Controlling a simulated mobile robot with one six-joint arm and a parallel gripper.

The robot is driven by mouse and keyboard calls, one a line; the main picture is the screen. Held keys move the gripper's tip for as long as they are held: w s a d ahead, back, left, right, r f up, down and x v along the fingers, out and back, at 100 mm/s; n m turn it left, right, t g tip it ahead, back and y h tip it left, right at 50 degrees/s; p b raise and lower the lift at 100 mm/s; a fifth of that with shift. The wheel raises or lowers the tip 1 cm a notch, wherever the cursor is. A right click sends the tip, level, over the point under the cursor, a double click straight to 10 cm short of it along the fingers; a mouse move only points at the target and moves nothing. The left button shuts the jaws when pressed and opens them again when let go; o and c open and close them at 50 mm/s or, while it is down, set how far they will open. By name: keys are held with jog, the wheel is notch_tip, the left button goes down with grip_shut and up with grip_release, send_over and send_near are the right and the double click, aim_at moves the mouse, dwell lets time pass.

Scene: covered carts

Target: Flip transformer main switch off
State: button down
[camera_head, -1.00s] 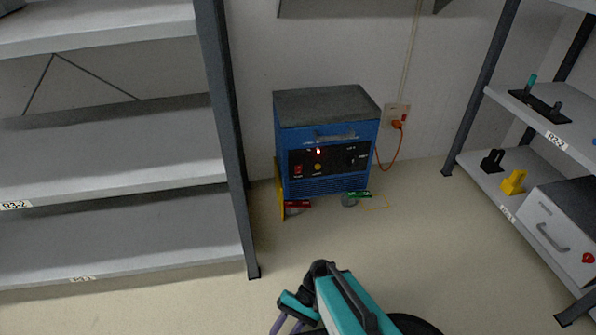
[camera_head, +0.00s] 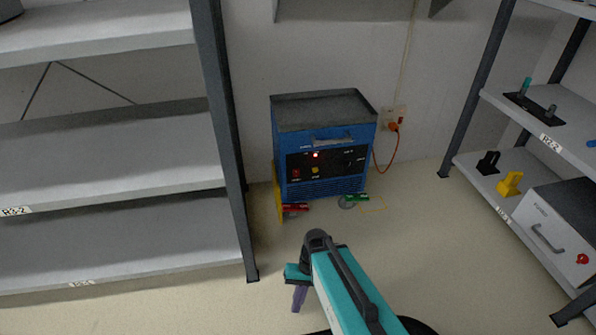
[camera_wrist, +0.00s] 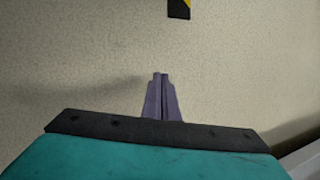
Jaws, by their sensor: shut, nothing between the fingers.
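The transformer is a blue cart-like unit (camera_head: 322,145) with a grey top, standing on the floor against the back wall. Labels are too small to read, so I cannot tell which control is the main switch. My gripper (camera_head: 298,300) is in front of the unit, well apart from it. In the wrist view its purple fingers (camera_wrist: 160,77) are together and empty, over bare floor.
Grey shelving stands left (camera_head: 110,150) and right (camera_head: 500,200) of the unit. An orange cable (camera_head: 390,157) runs to a wall socket (camera_head: 393,118). A red piece (camera_head: 295,208) and a green piece (camera_head: 357,198) are by the wheels. A black-yellow strip (camera_wrist: 179,9) shows in the wrist view.

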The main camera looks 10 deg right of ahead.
jog(key=w+d+r+t+h+p, duration=0.1)
jog(key=w+d+r+p, duration=0.1)
jog(key=r+p, duration=0.3)
jog(key=w+d+r+n+h+p, duration=0.1)
jog(key=w+d+r+p, duration=0.15)
jog(key=r+p, duration=0.2)
jog(key=w+d+r+t+h+p, duration=0.1)
jog(key=d+r+p, duration=0.1)
jog(key=r+p, duration=0.3)
jog(key=s+r+g+p, duration=0.1)
jog(key=s+r+p, duration=0.5)
jog(key=r+p, duration=0.5)
jog(key=s+r+g+p, duration=0.1)
jog(key=s+r+p, duration=0.6)
jog(key=r+p, duration=0.5)
jog(key=s+r+g+p, duration=0.1)
jog(key=s+r+p, duration=0.5)
jog(key=p, duration=1.7)
notch_tip(320, 180, up, 6)
jog(key=shift+s+d+f+g+h, duration=0.25)
jog(key=shift+s+g+h, duration=0.05)
jog(key=shift+g, duration=0.1)
jog(key=shift+s, duration=0.1)
